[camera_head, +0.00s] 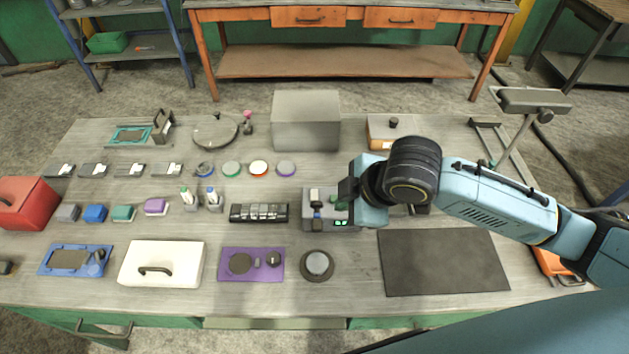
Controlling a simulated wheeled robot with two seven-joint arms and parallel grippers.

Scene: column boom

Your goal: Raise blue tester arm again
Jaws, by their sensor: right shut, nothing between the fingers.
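A small grey tester box (346,226) stands at the middle of the bench, with green lit marks on its front right. My right gripper (346,190) is shut and empty, above the right part of the tester and just right of the blue part. My right wrist hides part of the box. My left gripper is out of view.
A black segmented strip (259,213) lies left of the tester, and a round dark-rimmed disc (317,265) in front. A dark mat (443,262) lies front right. A large grey box (306,122) stands behind. A white lidded case (162,264) sits front left.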

